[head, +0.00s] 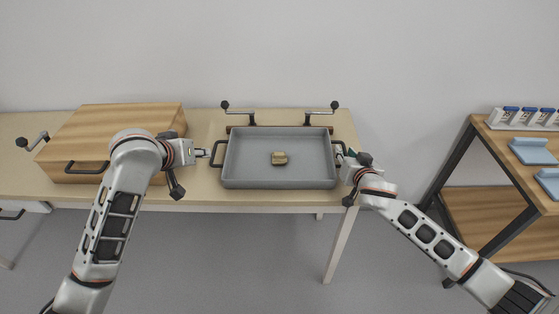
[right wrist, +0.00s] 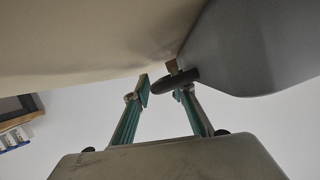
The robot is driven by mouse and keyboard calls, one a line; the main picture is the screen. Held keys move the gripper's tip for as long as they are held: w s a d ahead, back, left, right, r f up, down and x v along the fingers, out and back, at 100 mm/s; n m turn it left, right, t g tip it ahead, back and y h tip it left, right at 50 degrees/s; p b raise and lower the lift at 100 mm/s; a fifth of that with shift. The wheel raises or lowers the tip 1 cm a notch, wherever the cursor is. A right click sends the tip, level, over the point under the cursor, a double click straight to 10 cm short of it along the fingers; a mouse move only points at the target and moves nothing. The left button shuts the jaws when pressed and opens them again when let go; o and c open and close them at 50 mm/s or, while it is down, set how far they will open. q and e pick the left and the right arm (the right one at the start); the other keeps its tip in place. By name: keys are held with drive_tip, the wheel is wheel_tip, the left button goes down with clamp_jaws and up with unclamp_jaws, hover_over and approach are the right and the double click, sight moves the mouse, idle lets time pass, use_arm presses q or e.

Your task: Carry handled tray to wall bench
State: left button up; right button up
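The handled tray (head: 240,178) is a shallow grey box with dark handles at its left and right ends, on the pale wooden bench. A small tan block (head: 279,158) lies in it. My right gripper (head: 344,154) is at the right handle (head: 339,149). In the right wrist view, my right gripper (right wrist: 163,88) has its green-sided fingers apart, and the dark handle (right wrist: 174,80) is at the right-hand finger; the tray's grey side (right wrist: 250,50) is beyond. My left gripper (head: 203,153) points at the left handle (head: 216,153); its finger gap is too small to judge.
A wooden box (head: 110,125) with a dark handle stands left on the bench (head: 270,200). Two crank-like levers (head: 239,113) (head: 320,113) stand behind the tray. At right, a wooden shelf unit (head: 500,140) holds blue trays (head: 531,151) and a rack of blue-capped vials (head: 522,117).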

drive_tip(key=shift+s, duration=0.15)
use_arm(q)
drive_tip(key=shift+s+r, duration=0.2)
drive_tip(key=shift+r, duration=0.05)
use_arm(e)
drive_tip(key=v, duration=1.1)
drive_tip(key=shift+s+r, duration=0.25)
drive_tip(key=shift+s, duration=0.05)
